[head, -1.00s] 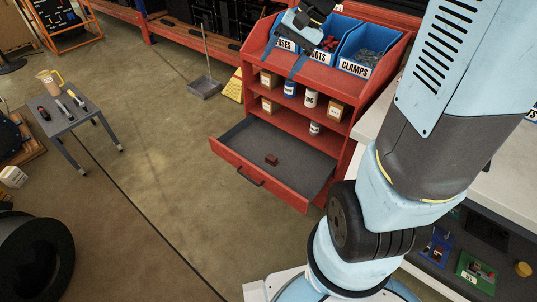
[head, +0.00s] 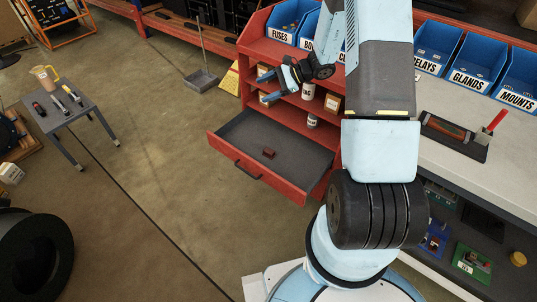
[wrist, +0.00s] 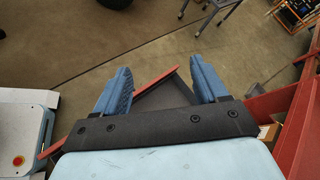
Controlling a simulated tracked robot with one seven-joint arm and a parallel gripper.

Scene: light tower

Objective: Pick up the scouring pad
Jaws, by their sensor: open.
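A small reddish-brown block, which looks like the scouring pad (head: 269,154), lies in the open grey-lined drawer (head: 240,135) of the red cabinet in the head view. My gripper (head: 268,86) is in front of the cabinet's shelves, above and behind the drawer, well apart from the pad. In the wrist view my gripper (wrist: 160,85) has its two blue fingers wide apart with nothing between them. Part of the drawer's grey floor (wrist: 165,97) and red edge show beyond the fingers. The pad cannot be made out in the wrist view.
Small jars and boxes stand on the cabinet shelves (head: 290,75) close to my gripper. Blue labelled bins (head: 285,20) sit on top. A white worktop (head: 450,165) is at the right. A small grey table (head: 65,110) stands at the left. The floor before the drawer is clear.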

